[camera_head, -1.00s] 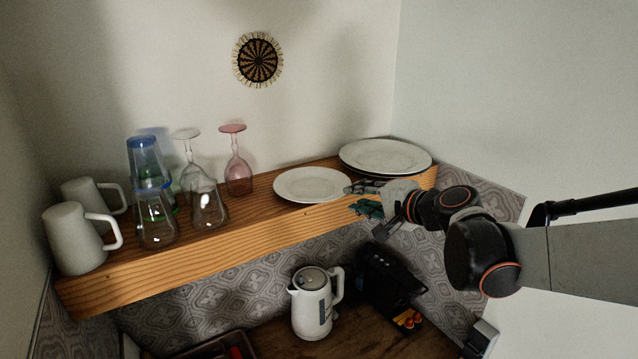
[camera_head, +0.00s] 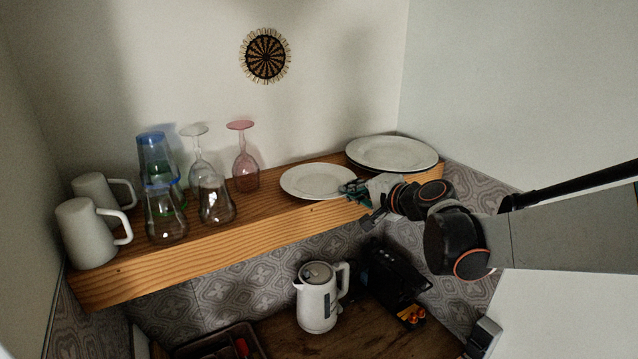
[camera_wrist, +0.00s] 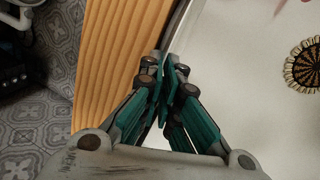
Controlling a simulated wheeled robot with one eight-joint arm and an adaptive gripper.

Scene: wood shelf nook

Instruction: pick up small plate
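The small plate (camera_head: 313,180) is white and lies flat on the wooden shelf, left of the larger plates. My gripper (camera_head: 350,187) is at its right rim, low over the front part of the shelf. In the wrist view, the teal fingers of my gripper (camera_wrist: 165,72) are drawn close together at the tips, with the pale rim seeming to run between them. The fingers hide part of the rim there, and the plate is hard to tell from the pale wall behind.
Larger white plates (camera_head: 392,153) are stacked just behind and right of my gripper. A pink glass (camera_head: 245,170), other glasses and white mugs (camera_head: 88,235) stand to the left on the shelf (camera_head: 200,265). A kettle (camera_head: 318,300) and a black machine (camera_head: 392,278) stand below.

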